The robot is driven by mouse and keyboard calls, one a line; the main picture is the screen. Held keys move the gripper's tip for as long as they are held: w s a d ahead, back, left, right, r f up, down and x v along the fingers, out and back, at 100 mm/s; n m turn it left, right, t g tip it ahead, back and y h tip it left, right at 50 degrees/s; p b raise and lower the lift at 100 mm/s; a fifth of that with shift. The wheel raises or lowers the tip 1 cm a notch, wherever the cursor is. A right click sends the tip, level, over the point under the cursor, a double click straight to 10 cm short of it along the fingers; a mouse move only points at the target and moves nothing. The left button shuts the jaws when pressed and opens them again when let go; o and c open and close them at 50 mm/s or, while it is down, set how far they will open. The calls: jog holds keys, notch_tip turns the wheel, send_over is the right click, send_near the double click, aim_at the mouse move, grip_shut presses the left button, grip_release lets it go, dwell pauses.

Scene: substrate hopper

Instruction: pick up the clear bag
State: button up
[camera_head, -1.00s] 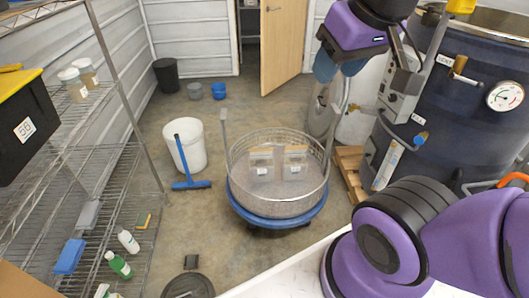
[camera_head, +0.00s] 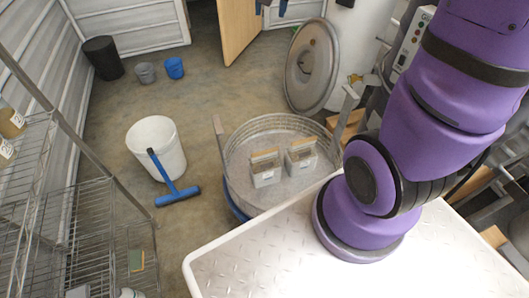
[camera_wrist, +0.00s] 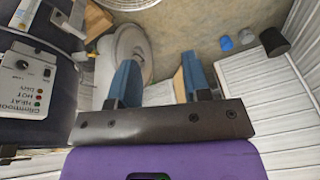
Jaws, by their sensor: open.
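Two clear, box-like packs with tan tops and white labels stand upright side by side in the round metal mesh basket (camera_head: 235,140). They are the left clear pack (camera_head: 266,168) and the right clear pack (camera_head: 301,157); I cannot tell which one is the clear bag. My gripper (camera_head: 270,6) shows only by its blue fingertips at the top edge of the head view, well apart from the packs. In the wrist view my gripper (camera_wrist: 160,82) has its two blue fingers spread, with nothing between them. The packs are not visible there.
Wire shelves (camera_head: 85,235) line the left side. A round metal lid (camera_head: 311,66) leans behind the basket. A control box (camera_wrist: 28,77) shows at the wrist view's left.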

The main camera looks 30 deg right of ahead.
jog(key=w+d+f+m+g, duration=0.1)
jog(key=w+d+f+m, duration=0.25)
jog(key=w+f, duration=0.75)
jog(key=m+g+y, duration=0.2)
jog(key=m+y, duration=0.2)
jog(key=m, duration=0.7)
send_over(265, 151)
jog(key=d, duration=0.3)
jog(key=shift+n, duration=0.25)
jog(key=f, duration=4.7)
jog(key=shift+w+a, duration=0.15)
jog(key=shift+w, duration=0.1)
jog(key=x, duration=0.4)
jog(key=shift+f, duration=0.35)
jog(key=shift+t, duration=0.3)
jog(key=shift+s+x, duration=0.2)
jog(key=shift+x, duration=3.05)
jog(key=shift+f, duration=0.1)
jog(key=shift+c, duration=0.2)
